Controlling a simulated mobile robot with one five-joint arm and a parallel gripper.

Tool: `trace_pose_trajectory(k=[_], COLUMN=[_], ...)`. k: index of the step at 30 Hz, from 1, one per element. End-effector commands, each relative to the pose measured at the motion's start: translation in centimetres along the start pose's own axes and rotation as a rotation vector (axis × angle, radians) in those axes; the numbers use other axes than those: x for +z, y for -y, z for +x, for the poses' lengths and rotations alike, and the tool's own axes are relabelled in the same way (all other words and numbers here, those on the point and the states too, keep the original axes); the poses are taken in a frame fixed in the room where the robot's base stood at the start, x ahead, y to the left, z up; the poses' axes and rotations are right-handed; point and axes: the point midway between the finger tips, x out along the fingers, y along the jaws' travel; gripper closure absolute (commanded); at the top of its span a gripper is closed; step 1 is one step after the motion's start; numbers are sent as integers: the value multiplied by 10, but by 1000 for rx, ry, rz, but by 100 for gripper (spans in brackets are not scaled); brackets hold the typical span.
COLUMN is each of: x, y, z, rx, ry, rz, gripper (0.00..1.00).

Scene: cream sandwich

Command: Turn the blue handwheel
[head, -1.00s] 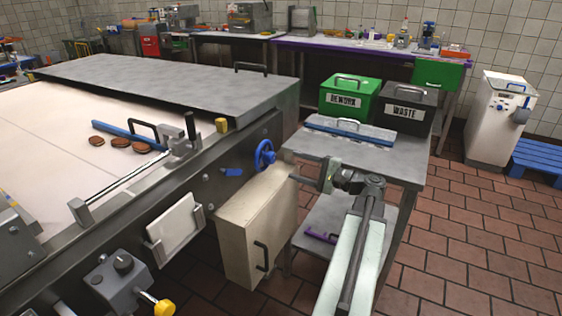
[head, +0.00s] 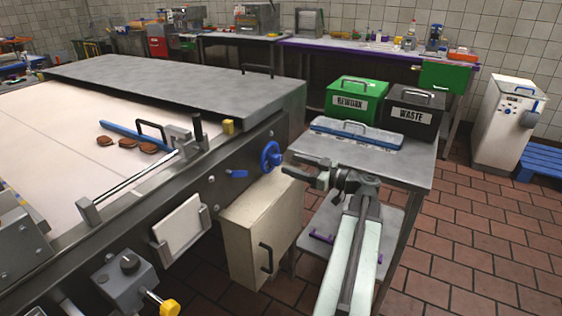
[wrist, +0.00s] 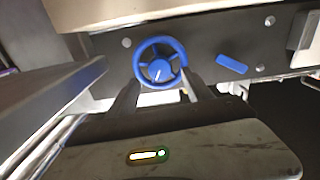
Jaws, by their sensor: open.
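The blue handwheel (head: 270,157) is mounted on the dark side panel of the conveyor machine, above the cream box. In the wrist view the handwheel (wrist: 158,70) shows nearly face-on, with its round rim, spokes and hub in clear sight. My gripper (head: 291,166) is open, just right of the wheel in the head view and pointing at it. In the wrist view my gripper's dark fingers (wrist: 160,90) reach toward the lower left and lower right of the rim. I cannot tell whether they touch it.
A small blue lever (head: 237,173) sits on the panel left of the wheel. The cream box (head: 252,222) is below. A grey side table (head: 410,172) stands close on the right, with a blue-edged tray (head: 357,133), a green REWORK bin (head: 352,101) and a black WASTE bin (head: 411,113).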

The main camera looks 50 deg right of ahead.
Motion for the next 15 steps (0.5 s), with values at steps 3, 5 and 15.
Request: trace_pose_trajectory(k=[3,5,15], x=[0,0,0], y=[0,0,0], z=[25,35,55], rx=[-3,-2,0], ry=[0,0,0], rz=[1,1,2], gripper=[41,41,41])
